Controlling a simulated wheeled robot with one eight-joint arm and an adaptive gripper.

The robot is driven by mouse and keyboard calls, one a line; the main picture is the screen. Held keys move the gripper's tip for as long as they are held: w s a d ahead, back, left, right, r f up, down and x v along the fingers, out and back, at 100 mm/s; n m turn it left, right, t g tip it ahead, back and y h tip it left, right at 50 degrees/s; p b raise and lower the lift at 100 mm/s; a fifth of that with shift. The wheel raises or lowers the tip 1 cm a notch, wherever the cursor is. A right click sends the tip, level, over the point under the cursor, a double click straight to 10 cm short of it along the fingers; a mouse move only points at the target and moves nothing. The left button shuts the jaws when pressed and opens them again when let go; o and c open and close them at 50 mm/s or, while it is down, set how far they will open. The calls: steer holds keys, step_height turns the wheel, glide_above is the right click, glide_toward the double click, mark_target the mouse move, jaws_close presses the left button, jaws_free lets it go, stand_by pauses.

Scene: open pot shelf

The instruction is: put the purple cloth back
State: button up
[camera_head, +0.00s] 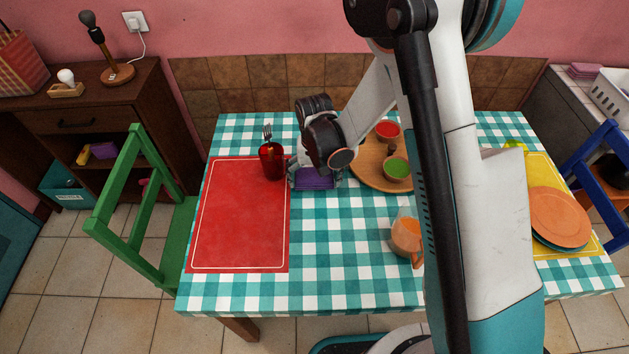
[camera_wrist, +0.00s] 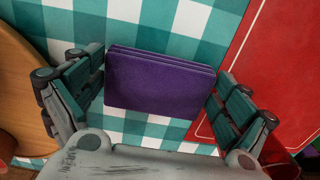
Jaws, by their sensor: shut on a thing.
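The purple cloth (camera_wrist: 160,85) is a folded, layered rectangle over the blue-green checked tablecloth. It lies between the two fingers of my gripper (camera_wrist: 158,78), which is shut on it. In the head view a strip of the purple cloth (camera_head: 314,184) shows below my gripper (camera_head: 315,174), just right of the red placemat (camera_head: 240,222). My wrist hides the rest of it there. Whether the cloth touches the table is hard to tell.
A dark red cup (camera_head: 271,163) with a fork stands close left of my gripper. A round wooden tray (camera_head: 369,170) with bowls is close right. A glass jug (camera_head: 405,238) with orange contents stands nearer the front. A dark cabinet (camera_head: 85,120) with an open shelf stands left, behind a green chair (camera_head: 140,205).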

steer(key=shift+f, duration=0.25)
steer(key=shift+f, duration=0.15)
steer(key=o, duration=0.7)
step_height(320, 180, up, 13)
steer(key=p, duration=0.4)
step_height(320, 180, up, 16)
steer(key=t, duration=0.3)
glide_above(315, 179)
steer(key=s+d, duration=0.7)
steer(key=d, duration=0.2)
steer(key=shift+s+d+r+t, duration=0.8)
steer(key=shift+s+d, duration=0.45)
steer(key=shift+s, duration=0.8)
steer(key=shift+s+d+r+t, duration=0.6)
steer(key=shift+s+d+r, duration=0.55)
steer(key=shift+s, duration=0.9)
steer(key=shift+s+d+r+t, duration=0.75)
steer(key=shift+s+d, duration=0.55)
steer(key=shift+s, duration=0.75)
